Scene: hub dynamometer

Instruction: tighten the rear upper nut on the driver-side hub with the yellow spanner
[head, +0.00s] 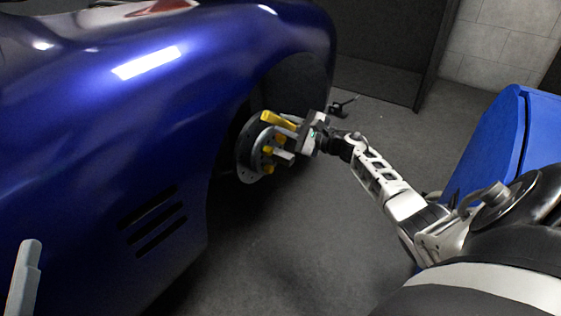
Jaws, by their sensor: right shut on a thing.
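The driver-side hub (245,163) shows in the car's wheel arch, a round disc with yellow nuts (267,151) on its face. The yellow spanner (277,119) is at the upper part of the hub. My right gripper (290,139) is at the hub's right side, shut on the spanner. Its fingers and the hub's face overlap in this view, so I cannot tell whether the spanner is seated on the rear upper nut. My left gripper is not clearly seen.
The blue car body (110,130) fills the left side, with the wheel arch around the hub. A blue object (508,135) stands at the right. A light grey bar (24,278) rises at the lower left. The grey floor (290,245) below the hub is clear.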

